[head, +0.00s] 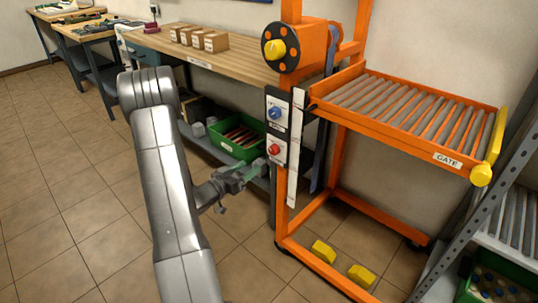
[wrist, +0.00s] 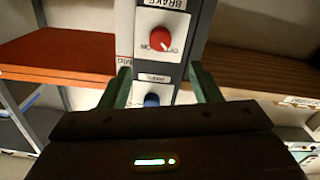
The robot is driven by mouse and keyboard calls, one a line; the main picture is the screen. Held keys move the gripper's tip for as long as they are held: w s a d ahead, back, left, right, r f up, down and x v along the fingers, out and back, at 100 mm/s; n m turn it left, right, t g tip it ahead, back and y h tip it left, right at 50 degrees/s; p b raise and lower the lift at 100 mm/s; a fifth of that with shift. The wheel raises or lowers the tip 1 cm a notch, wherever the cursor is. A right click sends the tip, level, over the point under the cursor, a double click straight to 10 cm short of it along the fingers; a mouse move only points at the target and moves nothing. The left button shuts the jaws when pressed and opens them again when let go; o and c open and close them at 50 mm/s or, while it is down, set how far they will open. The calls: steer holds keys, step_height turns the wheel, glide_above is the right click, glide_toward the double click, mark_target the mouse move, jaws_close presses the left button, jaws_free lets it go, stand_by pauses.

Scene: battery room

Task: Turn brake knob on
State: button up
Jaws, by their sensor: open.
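The red brake knob (head: 274,149) sits low on the white control panel of the orange frame. In the wrist view, which is upside down, the red knob (wrist: 160,40) lies beneath the BRAKE label (wrist: 162,4), its pale pointer slanting to the lower right. Small markings flank it, too small to read surely. A blue knob (head: 275,112) sits above the red one; in the wrist view the blue knob (wrist: 152,100) is partly hidden by my gripper. My gripper (head: 254,168) is open and empty, its green fingers near the panel, just below left of the red knob.
The orange frame holds a roller shelf (head: 400,112) with a GATE label at right. A wooden bench (head: 222,52) with boxes stands behind, and a green crate (head: 237,136) is below it. Yellow blocks (head: 323,251) lie low inside the frame. Floor at left is clear.

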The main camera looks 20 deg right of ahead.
mark_target(272, 152)
steer(key=b+x, duration=0.1)
steer(key=x, duration=1)
steer(key=shift+w+d, duration=0.1)
steer(key=shift+d, duration=0.1)
steer(key=shift+c, duration=0.5)
steer(key=c, duration=0.9)
